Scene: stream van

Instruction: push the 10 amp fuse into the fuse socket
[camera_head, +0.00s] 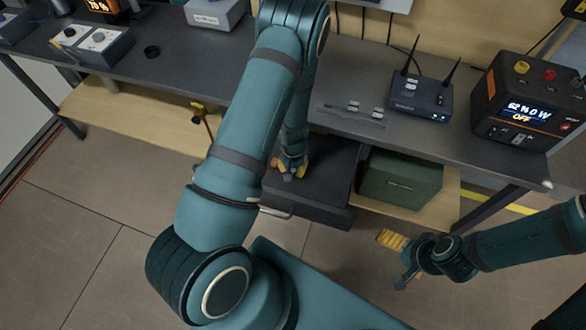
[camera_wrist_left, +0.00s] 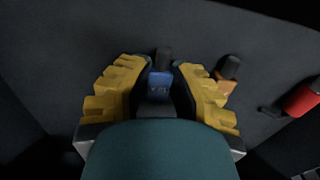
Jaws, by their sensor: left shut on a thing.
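In the left wrist view, my left gripper (camera_wrist_left: 160,90) is shut on a blue piece (camera_wrist_left: 159,86) with a pale marking too blurred to read. A black block sits just beyond it, against a dark surface. I cannot tell whether the blue piece is the 10 amp fuse, or whether it touches a socket. In the head view, my left gripper (camera_head: 291,168) points down over the dark open drawer (camera_head: 325,205) under the bench; the piece is hidden there. My right gripper (camera_head: 402,262) is apart at the lower right, with its fingers spread and nothing visible between them.
In the left wrist view, an orange piece (camera_wrist_left: 226,85) with a black top and a red piece (camera_wrist_left: 301,97) lie to the right. A green box (camera_head: 400,182) stands right of the drawer. A router (camera_head: 420,95) and a power station (camera_head: 525,100) stand on the bench.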

